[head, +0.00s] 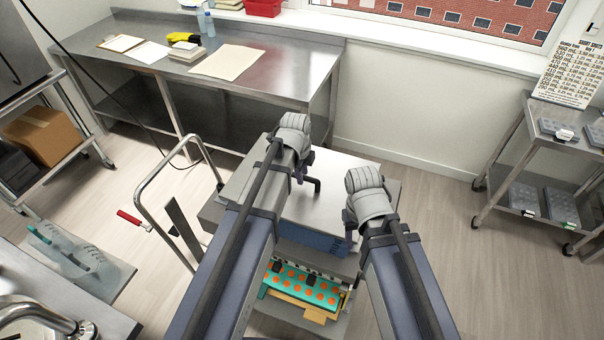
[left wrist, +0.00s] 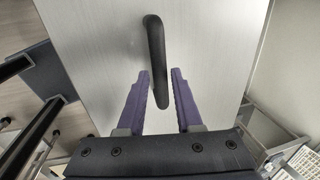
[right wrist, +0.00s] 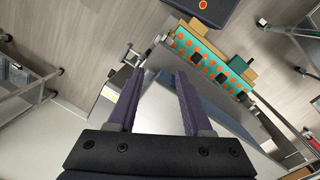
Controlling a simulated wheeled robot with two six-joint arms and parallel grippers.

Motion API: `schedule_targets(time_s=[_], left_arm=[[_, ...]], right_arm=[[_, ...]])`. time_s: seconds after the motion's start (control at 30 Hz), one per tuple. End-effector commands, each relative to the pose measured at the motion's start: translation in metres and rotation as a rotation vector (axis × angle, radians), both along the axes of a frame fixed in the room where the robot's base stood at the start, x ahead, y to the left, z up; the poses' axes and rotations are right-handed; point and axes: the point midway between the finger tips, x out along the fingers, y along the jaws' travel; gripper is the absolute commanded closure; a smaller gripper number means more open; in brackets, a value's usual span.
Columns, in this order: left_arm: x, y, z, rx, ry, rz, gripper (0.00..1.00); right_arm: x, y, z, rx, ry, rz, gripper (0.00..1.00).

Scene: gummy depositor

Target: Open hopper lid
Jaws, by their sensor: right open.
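The hopper lid (head: 335,205) is a flat pale metal cover on top of the depositor, and it lies closed. Its black bar handle (head: 315,184) stands up near the left gripper. My left gripper (head: 303,176) is at the handle. In the left wrist view its purple fingers (left wrist: 161,76) are apart, with the lower end of the handle (left wrist: 154,45) showing between them; I cannot tell whether they touch it. My right gripper (head: 351,221) is over the lid's right side. In the right wrist view its fingers (right wrist: 156,76) are apart and empty.
A teal tray with orange dots (head: 311,284) is at the depositor's front. A metal push handle (head: 141,194) and a red-handled lever (head: 131,218) stand to the left. A steel bench (head: 276,62) is behind, a wheeled cart (head: 520,170) at right.

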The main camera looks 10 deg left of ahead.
Motion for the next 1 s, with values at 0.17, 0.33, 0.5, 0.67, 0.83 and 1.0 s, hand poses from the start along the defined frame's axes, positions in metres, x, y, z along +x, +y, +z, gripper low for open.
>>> schedule_targets(time_s=[0.17, 0.33, 0.5, 0.67, 0.83, 1.0], left_arm=[[0.0, 0.0, 0.0, 0.0, 0.0, 0.0, 0.87], [-0.0001, 0.0001, -0.0001, 0.0, 0.0, 0.0, 1.0], [-0.0001, 0.0001, -0.0001, 0.0, 0.0, 0.0, 1.0], [-0.0002, 0.0001, -0.0001, 0.0, 0.0, 0.0, 1.0], [-0.0002, 0.0001, -0.0001, 0.0, 0.0, 0.0, 1.0], [-0.0002, 0.0001, -0.0001, 0.0, 0.0, 0.0, 1.0]], right_arm=[[0.0, 0.0, 0.0, 0.0, 0.0, 0.0, 0.5], [0.0, 0.0, -0.0001, 0.0, 0.0, 0.0, 0.5], [0.0, 0.0, -0.0001, 0.0, 0.0, 0.0, 0.5], [0.0, 0.0, -0.0001, 0.0, 0.0, 0.0, 0.5], [0.0, 0.0, -0.0001, 0.0, 0.0, 0.0, 0.5], [0.0, 0.0, -0.0001, 0.0, 0.0, 0.0, 0.5]])
